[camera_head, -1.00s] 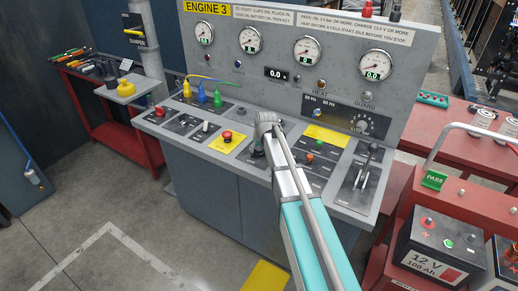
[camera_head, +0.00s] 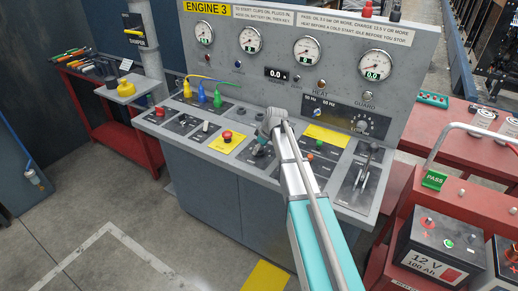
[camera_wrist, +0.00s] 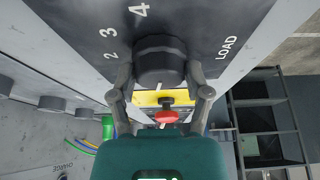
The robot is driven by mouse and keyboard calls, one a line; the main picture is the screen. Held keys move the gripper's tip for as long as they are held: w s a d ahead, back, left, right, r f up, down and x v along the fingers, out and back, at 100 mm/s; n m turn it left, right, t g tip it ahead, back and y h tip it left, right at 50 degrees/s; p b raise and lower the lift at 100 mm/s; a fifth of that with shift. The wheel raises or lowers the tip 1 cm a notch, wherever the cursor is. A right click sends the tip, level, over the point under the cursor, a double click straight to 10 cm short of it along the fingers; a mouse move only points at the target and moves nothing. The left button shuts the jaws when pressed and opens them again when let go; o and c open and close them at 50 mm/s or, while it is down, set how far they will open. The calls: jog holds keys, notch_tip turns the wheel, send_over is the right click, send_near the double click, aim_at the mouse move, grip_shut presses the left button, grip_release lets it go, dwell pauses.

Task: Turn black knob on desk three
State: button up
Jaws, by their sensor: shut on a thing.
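The desk (camera_head: 205,155) marked ENGINE 3 stands in the middle of the head view. In the wrist view the black knob (camera_wrist: 158,58) sits on a dark plate with numbers, including 2, 3 and 4, and the word LOAD. My gripper (camera_wrist: 160,72) has one finger on each side of the knob and is shut on it. In the head view my gripper (camera_head: 261,151) is low over the desk top, right of the red button on the yellow plate. The knob is hard to make out there, as my gripper and arm cover it.
The red mushroom button (camera_head: 227,135) is close on the left. Yellow, blue and green plugs (camera_head: 202,97) with cables stand further left. A lever (camera_head: 370,152) rises at the desk's right end. Gauges fill the upright panel behind. A 12 V battery (camera_head: 440,250) is at lower right.

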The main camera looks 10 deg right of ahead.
jog(key=shift+n, duration=0.3)
jog(key=o, duration=1.2)
jog(key=shift+f, duration=0.1)
jog(key=shift+m, duration=0.6)
jog(key=shift+m+t+h, duration=0.3)
jog(key=shift+m+h, duration=0.4)
jog(key=shift+m, duration=0.9)
jog(key=shift+m+t+h, duration=0.3)
jog(key=shift+m+h, duration=0.4)
jog(key=shift+m, duration=1.2)
jog(key=a+p+v, duration=0.1)
jog(key=p+v, duration=1.2)
jog(key=v, duration=0.1)
jog(key=s+f+g+b, duration=0.1)
jog(key=s+f+b, duration=0.2)
jog(key=s, duration=0.5)
jog(key=s+d+f+m+g+b, duration=0.1)
jog(key=s+f+b, duration=0.3)
jog(key=s, duration=0.4)
jog(key=s+f+g+b, duration=0.2)
jog(key=s+f+b, duration=0.2)
jog(key=s, duration=0.4)
jog(key=shift+d+f+m+h, duration=0.1)
jog(key=shift+f+m+h, duration=0.1)
jog(key=shift+f, duration=0.2)
jog(key=shift+d+f+m+h, duration=0.1)
jog(key=shift+d+f+m, duration=0.1)
jog(key=shift+f, duration=0.2)
